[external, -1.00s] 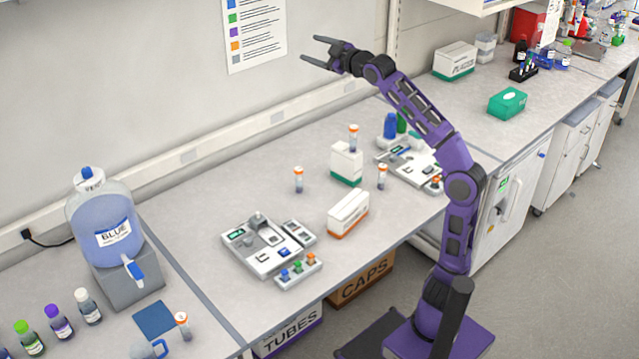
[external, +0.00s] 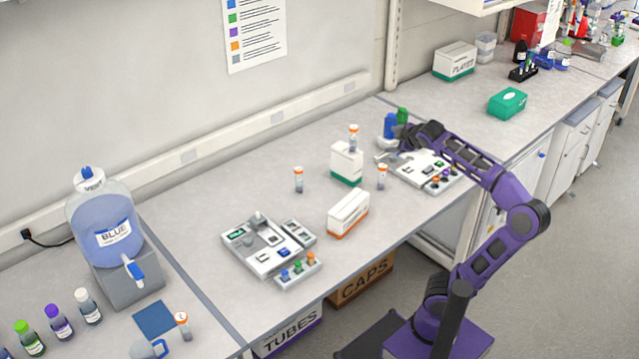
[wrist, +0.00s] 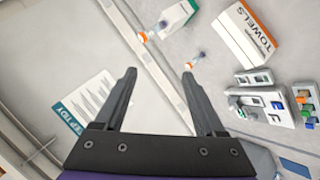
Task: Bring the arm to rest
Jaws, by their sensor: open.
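My gripper (external: 408,140) is over the back right part of the near bench, in front of the blue and green bottles and above the right-hand device (external: 418,172). In the wrist view my gripper (wrist: 159,77) has its two dark fingers wide apart with nothing between them. My arm reaches up from the floor at the right and bends back to the left over the bench edge. The gripper's fingertips are hard to make out in the external view.
A blue bottle (external: 390,126) and a green bottle (external: 402,117) stand close by. Orange-capped tubes (external: 382,176), a white-green box (external: 346,163), a white-orange box (external: 348,213) and a left device (external: 262,245) share the bench. A large blue jug (external: 105,225) stands left.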

